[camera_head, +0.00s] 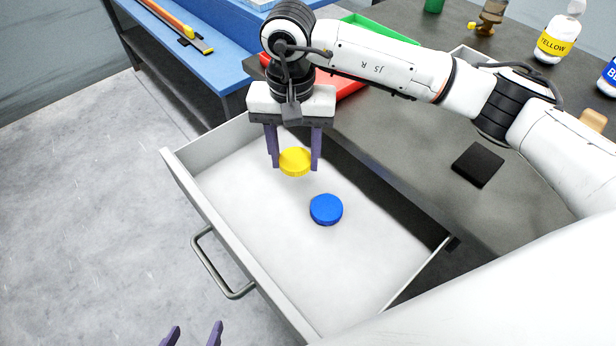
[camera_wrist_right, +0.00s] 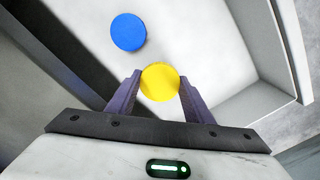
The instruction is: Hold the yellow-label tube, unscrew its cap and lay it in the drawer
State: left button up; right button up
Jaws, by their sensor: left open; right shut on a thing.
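A yellow cap (camera_head: 295,161) is between the fingers of my right gripper (camera_head: 294,165), which is shut on it. The cap also shows between the fingers in the right wrist view (camera_wrist_right: 160,82). It is inside the open drawer's (camera_head: 372,268) outline; I cannot tell whether it touches the floor. A blue cap (camera_head: 326,209) lies on the drawer floor nearby. A white container with a yellow label reading YELLOW (camera_head: 556,42) stands on the dark worktop at the top right. My left gripper (camera_head: 193,335) is open at the bottom edge, only its fingertips showing, with nothing visible between them.
A container with a blue label (camera_head: 608,78) is cut off at the right edge. A black block (camera_head: 478,165) lies on the dark worktop (camera_head: 420,140). Red and green trays sit behind my right arm. The drawer handle (camera_head: 222,268) faces the open grey floor.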

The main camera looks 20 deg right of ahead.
aim_at(296, 186)
jog(key=shift+f, duration=2.95)
jog(key=shift+f, duration=0.2)
jog(key=o, duration=1.1)
jog(key=shift+o, duration=0.2)
jog(key=shift+r, duration=0.1)
notch_tip(296, 186, up, 12)
jog(key=shift+r, duration=0.15)
